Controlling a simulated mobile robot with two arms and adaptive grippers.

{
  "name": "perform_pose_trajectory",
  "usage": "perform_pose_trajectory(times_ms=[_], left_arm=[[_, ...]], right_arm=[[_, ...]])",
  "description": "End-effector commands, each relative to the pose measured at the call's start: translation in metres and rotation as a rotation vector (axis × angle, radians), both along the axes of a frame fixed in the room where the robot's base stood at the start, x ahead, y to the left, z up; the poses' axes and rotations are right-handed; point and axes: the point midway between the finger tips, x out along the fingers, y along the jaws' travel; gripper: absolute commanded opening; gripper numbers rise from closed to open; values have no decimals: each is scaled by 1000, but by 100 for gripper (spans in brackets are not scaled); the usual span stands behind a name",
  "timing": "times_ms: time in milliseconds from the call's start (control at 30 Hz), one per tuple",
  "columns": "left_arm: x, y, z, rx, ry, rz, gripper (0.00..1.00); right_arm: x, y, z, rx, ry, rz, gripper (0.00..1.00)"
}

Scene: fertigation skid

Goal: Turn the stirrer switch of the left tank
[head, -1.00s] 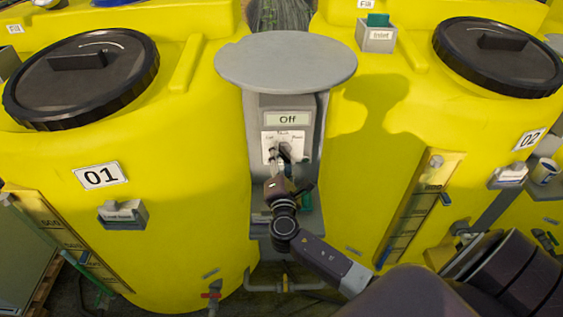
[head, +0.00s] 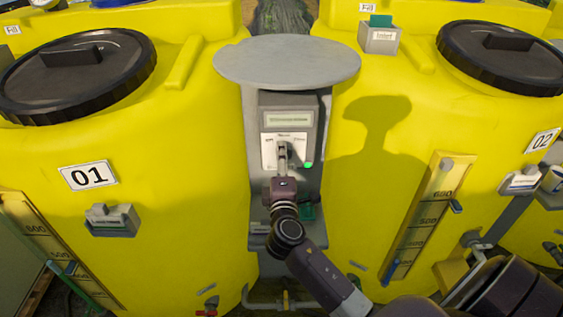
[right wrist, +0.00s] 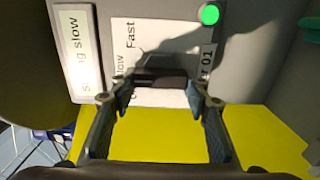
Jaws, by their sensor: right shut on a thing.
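The stirrer switch is a dark knob (right wrist: 160,80) on a white plate (head: 270,152) on the grey control box between the two yellow tanks. In the right wrist view the plate shows "Fast", part of "Slow" and a label ending "01". My right gripper (head: 283,163) is shut on the knob, one finger on either side. The knob's pointing direction is largely hidden by the fingers. The display (right wrist: 82,50) above reads partly "slow". A green lamp (right wrist: 209,14) is lit beside the plate. The left tank (head: 180,180) is marked 01. My left gripper is not in view.
A round grey cover (head: 287,60) overhangs the control box. The right tank (head: 345,200), marked 02, stands close on the right.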

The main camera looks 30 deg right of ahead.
Motion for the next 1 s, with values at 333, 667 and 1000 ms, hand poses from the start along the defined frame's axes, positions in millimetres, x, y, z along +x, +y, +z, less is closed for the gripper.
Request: perform_pose_trajectory(times_ms=[333,667,1000], left_arm=[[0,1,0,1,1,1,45],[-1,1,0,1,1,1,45],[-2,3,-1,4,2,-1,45]], right_arm=[[0,0,-1,6,0,-1,19],[0,0,-1,4,0,-1,62],[-16,10,-2,6,1,0,62]])
